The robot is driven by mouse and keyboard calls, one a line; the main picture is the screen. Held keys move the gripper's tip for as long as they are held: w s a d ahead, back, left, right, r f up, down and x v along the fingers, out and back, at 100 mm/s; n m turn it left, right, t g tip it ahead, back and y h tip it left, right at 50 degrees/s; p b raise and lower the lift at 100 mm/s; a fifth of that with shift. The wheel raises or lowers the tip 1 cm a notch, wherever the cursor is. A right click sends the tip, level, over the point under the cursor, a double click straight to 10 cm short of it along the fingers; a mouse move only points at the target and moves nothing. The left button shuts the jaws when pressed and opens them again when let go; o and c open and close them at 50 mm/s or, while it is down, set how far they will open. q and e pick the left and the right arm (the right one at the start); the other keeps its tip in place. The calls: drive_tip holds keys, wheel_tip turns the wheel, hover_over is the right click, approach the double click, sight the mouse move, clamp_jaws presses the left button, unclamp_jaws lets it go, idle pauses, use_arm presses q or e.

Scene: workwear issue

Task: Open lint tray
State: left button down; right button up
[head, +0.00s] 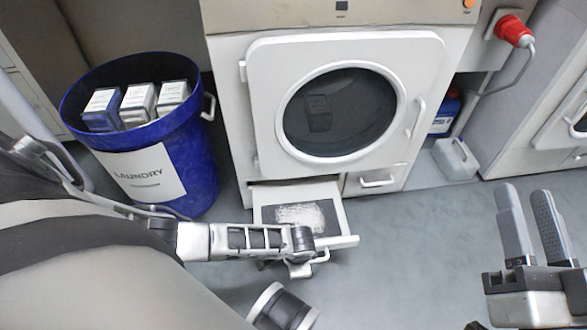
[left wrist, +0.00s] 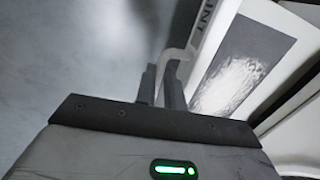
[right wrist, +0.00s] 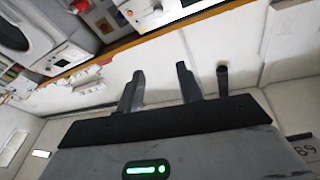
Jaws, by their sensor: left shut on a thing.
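The lint tray (head: 335,222) is a white drawer at the bottom left of the dryer (head: 232,120). It is pulled out, and a pale patch of lint on a dark screen shows inside. In the left wrist view the tray's front (left wrist: 213,40) carries lettering ending in "INT" and a handle (left wrist: 180,55). My left gripper (left wrist: 161,85) is shut on that handle; in the head view its fingers are largely hidden by its own arm. My right gripper (head: 535,225) has its fingers apart and empty, away from the dryer at the right; its fingers also show in the right wrist view (right wrist: 160,90).
A blue laundry bin (head: 190,165) with several boxes stands left of the dryer. A closed compartment with a handle (head: 378,181) is right of the tray. A white jug (head: 456,158) and a blue container (head: 443,118) stand farther right. Floor in front at right is clear.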

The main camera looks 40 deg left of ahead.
use_arm(q)
drive_tip(key=shift+s+d, duration=0.3)
drive_tip(key=c, duration=1.5)
unclamp_jaws()
drive_tip(key=shift+w, duration=0.1)
drive_tip(key=shift+a, duration=0.1)
